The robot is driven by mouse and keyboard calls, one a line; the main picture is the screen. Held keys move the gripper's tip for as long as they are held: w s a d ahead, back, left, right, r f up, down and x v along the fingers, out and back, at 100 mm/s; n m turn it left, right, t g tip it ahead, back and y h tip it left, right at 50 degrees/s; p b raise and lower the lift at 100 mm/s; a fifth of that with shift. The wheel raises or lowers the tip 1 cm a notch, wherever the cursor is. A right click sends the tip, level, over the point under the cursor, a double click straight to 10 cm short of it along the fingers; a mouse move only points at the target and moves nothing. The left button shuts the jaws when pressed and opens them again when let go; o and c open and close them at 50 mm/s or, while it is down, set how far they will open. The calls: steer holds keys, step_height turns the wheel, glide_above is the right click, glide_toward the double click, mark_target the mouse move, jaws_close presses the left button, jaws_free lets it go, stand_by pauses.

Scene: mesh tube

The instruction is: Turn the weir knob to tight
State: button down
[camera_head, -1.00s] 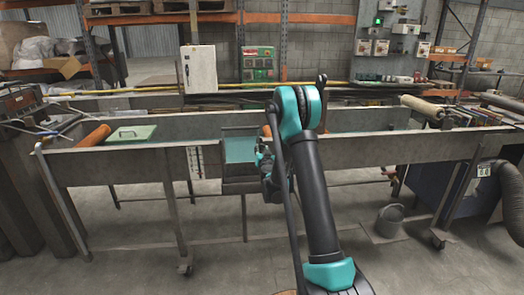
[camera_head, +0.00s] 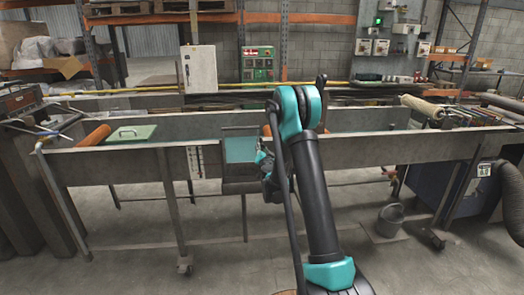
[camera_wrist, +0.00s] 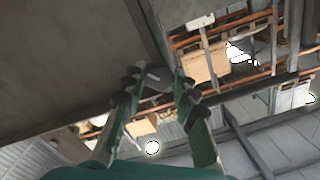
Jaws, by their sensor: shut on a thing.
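My gripper (camera_wrist: 156,84) shows large in the wrist view, its two dark-jointed green fingers closed in on a small grey piece (camera_wrist: 155,79), which seems to be the weir knob. The fingers hide most of it, so its shape and setting cannot be read. In the head view my gripper (camera_head: 262,158) is beside the teal panel (camera_head: 240,149) in the wall of the long grey flume (camera_head: 110,166). My own arm covers part of that place, and the knob cannot be made out there.
A green lidded plate (camera_head: 131,134) and an orange roll (camera_head: 95,136) lie on the left of the flume. A grey bucket (camera_head: 390,220) stands on the floor at right. A white cabinet (camera_head: 198,69) stands behind. The floor in front is mostly clear.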

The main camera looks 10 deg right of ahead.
steer(key=m, duration=0.6)
steer(key=shift+m, duration=0.3)
stand_by(0.4)
steer(key=c, duration=1.2)
jaws_free()
steer(key=shift+s, duration=3.8)
